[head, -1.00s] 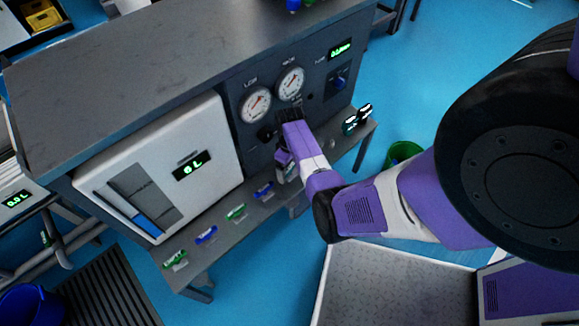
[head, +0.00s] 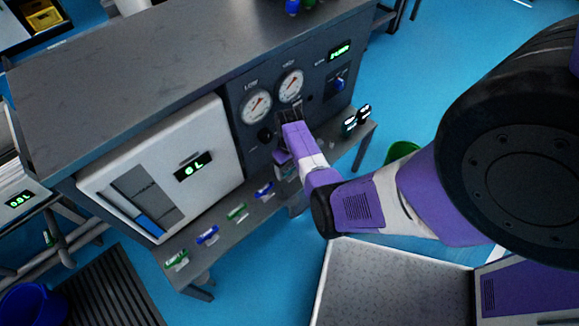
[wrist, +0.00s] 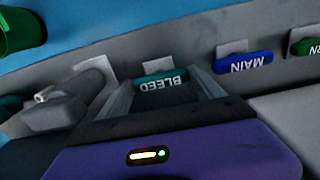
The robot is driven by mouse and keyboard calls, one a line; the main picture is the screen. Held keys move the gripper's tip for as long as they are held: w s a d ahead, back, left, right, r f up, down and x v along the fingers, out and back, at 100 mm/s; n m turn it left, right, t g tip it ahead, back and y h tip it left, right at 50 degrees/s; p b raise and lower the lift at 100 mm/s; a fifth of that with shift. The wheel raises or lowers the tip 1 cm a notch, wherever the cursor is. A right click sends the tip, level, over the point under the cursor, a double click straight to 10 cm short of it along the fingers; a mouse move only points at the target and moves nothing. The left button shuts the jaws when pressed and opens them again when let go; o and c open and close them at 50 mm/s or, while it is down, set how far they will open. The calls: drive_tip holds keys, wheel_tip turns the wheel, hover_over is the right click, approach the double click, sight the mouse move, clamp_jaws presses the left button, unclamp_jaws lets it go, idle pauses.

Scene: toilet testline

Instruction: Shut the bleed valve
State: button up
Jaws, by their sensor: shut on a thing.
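A blue MAIN label (wrist: 244,64) is beside the BLEED label. A white cabinet (head: 215,130) with a green readout stands left of my gripper. A black knob (head: 265,135) and a blue knob (head: 339,84) are on the panel. Several labels line the lower ledge (head: 222,222).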

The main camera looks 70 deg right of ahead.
sight(290, 168)
drive_tip(key=o, duration=1.4)
drive_tip(key=shift+c, duration=0.2)
wheel_tip(290, 168, up, 8)
drive_tip(key=shift+f+p, duration=0.1)
drive_tip(key=shift+p, duration=1.05)
